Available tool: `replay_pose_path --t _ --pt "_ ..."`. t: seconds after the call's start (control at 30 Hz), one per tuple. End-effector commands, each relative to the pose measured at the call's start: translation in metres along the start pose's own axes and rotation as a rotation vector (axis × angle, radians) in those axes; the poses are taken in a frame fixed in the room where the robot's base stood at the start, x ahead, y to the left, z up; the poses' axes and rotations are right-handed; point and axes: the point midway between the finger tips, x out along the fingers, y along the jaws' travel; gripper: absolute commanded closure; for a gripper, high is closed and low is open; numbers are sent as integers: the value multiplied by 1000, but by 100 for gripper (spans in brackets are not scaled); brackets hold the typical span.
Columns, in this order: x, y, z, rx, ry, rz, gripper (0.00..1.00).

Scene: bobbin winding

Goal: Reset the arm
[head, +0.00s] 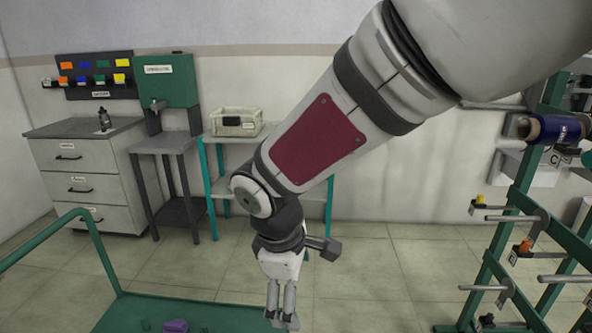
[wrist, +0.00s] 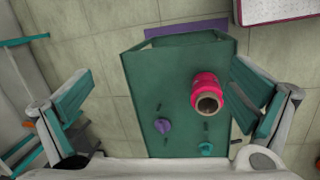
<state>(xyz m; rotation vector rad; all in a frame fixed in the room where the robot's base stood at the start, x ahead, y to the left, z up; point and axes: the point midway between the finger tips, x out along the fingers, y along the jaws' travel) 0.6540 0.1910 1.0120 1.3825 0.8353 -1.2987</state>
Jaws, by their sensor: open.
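My gripper (head: 282,310) hangs at the end of my arm, pointing down, low in the middle of the head view. A pink bobbin (wrist: 206,86) with a brown core stands on the green surface, right of centre. A purple piece (wrist: 162,125) and a teal piece (wrist: 206,149) are near it.
A green rack (head: 520,220) with pegs and a blue bobbin (head: 555,130) stands at right. A drawer cabinet (head: 85,170), a green machine (head: 167,82) and a table with a beige bin (head: 237,122) line the wall. A green rail (head: 100,250) rises at lower left. Floor between is clear.

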Motion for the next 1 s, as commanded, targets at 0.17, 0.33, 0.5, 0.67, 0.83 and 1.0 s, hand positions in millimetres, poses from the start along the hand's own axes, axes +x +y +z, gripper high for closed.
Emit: replay_pose_path --t 0.17,0.33,0.5,0.67,0.83,1.0 --pt "-48 7 77 300 -7 44 0" --pt "-84 -6 140 588 18 62 0" --pt "-111 -33 193 872 75 60 0" --pt "-128 -64 228 1110 153 41 0" --pt "-136 -88 244 1273 224 14 0" --pt "-138 -97 249 1333 252 -1 0"
